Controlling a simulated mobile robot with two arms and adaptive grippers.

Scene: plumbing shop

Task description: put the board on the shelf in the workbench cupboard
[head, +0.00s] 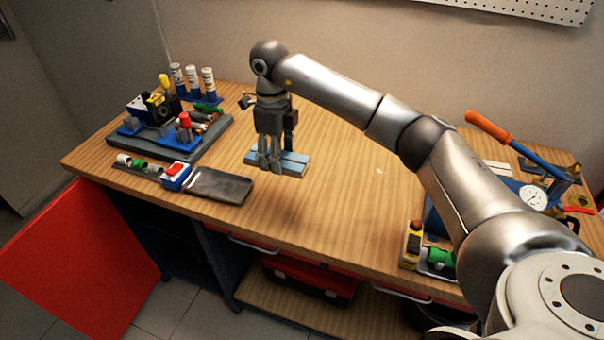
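A grey board (206,147) lies at the far left of the workbench, with tools and small parts standing on it. A narrower dark board (222,186) lies in front of it, with small green and white parts and a red-and-blue block on its left part. I cannot tell which is the task's board. The cupboard (172,238) under the bench's left end stands open; its inside is dark and its shelf is not clear. My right gripper (270,164) points down at a light blue flat piece (294,166); whether it touches it is unclear. My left gripper is not in view.
The red cupboard door (82,262) is swung out to the left. A pressure gauge (534,197) and an orange-handled tool (488,125) are at the right. A red toolbox (310,277) sits below the bench. The middle of the benchtop (345,210) is clear.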

